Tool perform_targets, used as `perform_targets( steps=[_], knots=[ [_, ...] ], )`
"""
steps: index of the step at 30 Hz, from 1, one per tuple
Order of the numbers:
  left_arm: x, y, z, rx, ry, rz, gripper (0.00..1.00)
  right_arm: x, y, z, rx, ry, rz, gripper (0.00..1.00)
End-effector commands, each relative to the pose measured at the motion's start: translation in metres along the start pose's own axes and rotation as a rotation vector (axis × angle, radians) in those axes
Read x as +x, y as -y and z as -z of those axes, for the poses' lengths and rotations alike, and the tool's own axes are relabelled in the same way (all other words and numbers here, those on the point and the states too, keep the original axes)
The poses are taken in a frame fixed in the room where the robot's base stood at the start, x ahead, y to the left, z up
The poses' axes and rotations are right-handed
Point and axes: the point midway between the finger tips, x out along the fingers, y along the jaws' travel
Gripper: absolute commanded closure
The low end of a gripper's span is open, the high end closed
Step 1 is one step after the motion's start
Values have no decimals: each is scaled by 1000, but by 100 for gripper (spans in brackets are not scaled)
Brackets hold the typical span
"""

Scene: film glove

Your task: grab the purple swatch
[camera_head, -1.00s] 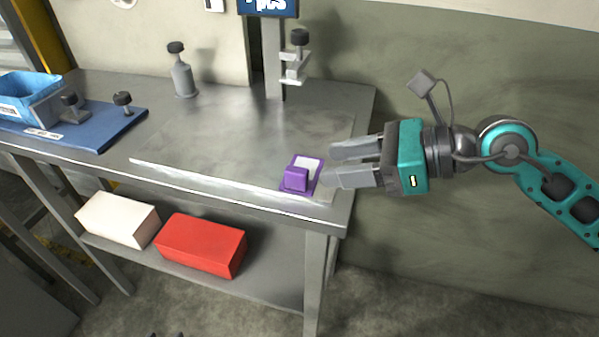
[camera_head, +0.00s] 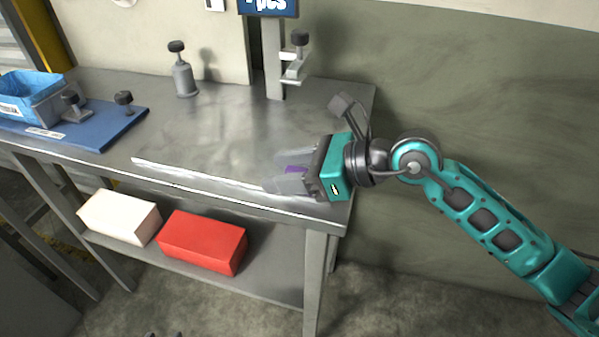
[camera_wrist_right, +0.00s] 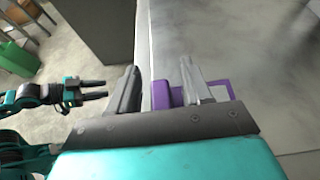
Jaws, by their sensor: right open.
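The purple swatch (camera_head: 296,169) is near the front right corner of the metal worktable, mostly hidden by my right gripper (camera_head: 281,171). In the right wrist view the purple swatch (camera_wrist_right: 161,95) shows as a block between the two open fingers, close to the right finger. A purple edge (camera_wrist_right: 219,89) of the flat piece with it shows beyond that finger. My right gripper (camera_wrist_right: 158,86) is open, with its fingers around the swatch; I cannot tell whether they touch it. My left gripper (camera_wrist_right: 98,88) shows at the left of the right wrist view, open, empty and away from the table.
The metal worktable (camera_head: 230,130) is mostly bare in the middle. A grey bottle-shaped fixture (camera_head: 183,78) and a clamp post (camera_head: 272,60) stand at the back. A blue board (camera_head: 95,133) with a blue bin (camera_head: 28,85) is at left. White (camera_head: 119,217) and red (camera_head: 202,243) boxes are below.

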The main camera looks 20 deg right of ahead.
Motion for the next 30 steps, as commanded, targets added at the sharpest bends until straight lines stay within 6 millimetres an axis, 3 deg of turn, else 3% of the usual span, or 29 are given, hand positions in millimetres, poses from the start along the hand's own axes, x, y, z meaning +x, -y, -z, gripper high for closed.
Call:
perform_targets(
  steps=[5,20,30],
  knots=[
    [0,0,-1,-2,2,0,57,0,0,0,1,-1,0,51],
    [0,-1,-1,-4,4,0,57,0,0,0,1,0,0,99],
    [-1,-1,2,-4,0,0,57,-1,0,-1,1,0,0,100]
  ],
)
